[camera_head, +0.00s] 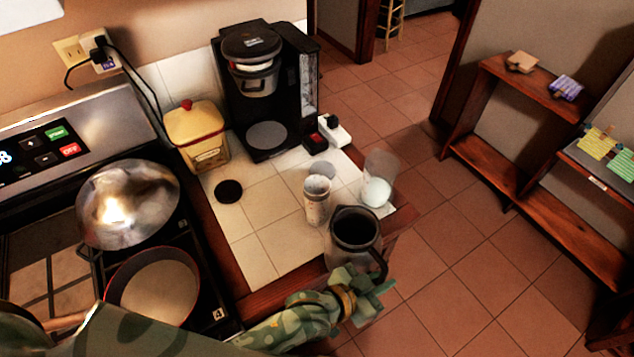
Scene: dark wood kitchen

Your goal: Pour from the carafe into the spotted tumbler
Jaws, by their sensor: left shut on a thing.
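The carafe (352,232) is a dark see-through jug with a black rim and a handle on its right side. It is at the counter's near right corner and looks about upright. My left gripper (366,290) is shut on the carafe, low on its near side; the fingertips are partly hard to make out. The spotted tumbler (317,203) is a pale, speckled, upright cup on the tiles, just behind and left of the carafe. I see no stream between them. My right gripper is out of view.
A clear glass (383,166) with a white round thing at its base stands right of the tumbler. A coffee maker (262,85), a yellow canister (197,140) and a black disc (228,191) are behind. The stove holds a wok (128,203) and a pan (155,287).

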